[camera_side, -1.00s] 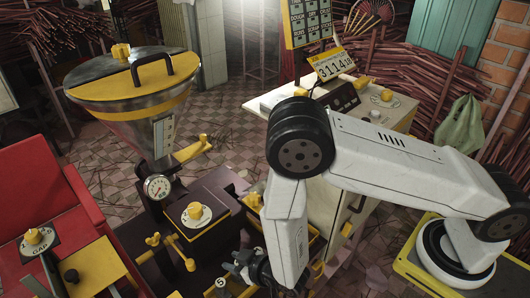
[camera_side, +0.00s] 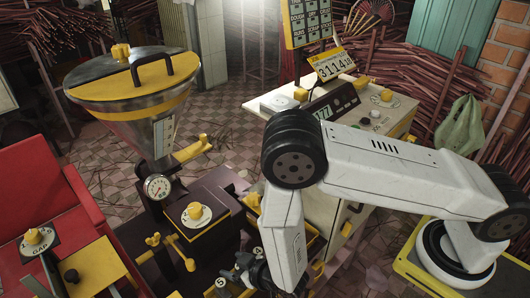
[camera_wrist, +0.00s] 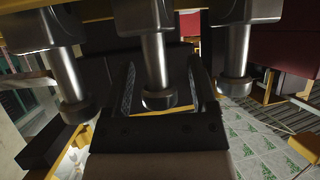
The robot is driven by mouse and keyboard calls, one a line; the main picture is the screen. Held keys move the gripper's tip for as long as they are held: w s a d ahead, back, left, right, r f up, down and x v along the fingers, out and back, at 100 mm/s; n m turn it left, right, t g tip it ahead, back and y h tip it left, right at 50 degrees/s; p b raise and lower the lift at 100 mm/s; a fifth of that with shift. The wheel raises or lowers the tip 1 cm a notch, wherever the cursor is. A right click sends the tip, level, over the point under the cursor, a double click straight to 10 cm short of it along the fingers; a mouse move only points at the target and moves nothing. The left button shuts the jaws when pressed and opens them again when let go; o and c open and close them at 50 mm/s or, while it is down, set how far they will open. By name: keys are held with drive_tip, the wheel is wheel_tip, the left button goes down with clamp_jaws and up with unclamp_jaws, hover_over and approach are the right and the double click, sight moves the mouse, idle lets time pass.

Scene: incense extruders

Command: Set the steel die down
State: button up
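My gripper (camera_side: 238,275) is low beside the dark machine at the bottom of the side view, near round white labels marked 5. In the wrist view my gripper (camera_wrist: 160,88) has its two dark fingers apart. Between them is a shiny steel piece (camera_wrist: 153,58) with a dark round end, and a gap shows on each side of it. Similar steel pieces stand to the left (camera_wrist: 63,78) and right (camera_wrist: 236,55), outside the fingers. I cannot tell which of these is the steel die. The side view does not show it clearly.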

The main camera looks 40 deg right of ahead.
drive_tip(key=shift+r, duration=0.15)
drive_tip(key=shift+s+r, duration=0.25)
drive_tip(key=shift+s, duration=0.15)
drive_tip(key=v, duration=1.1)
idle(0.8)
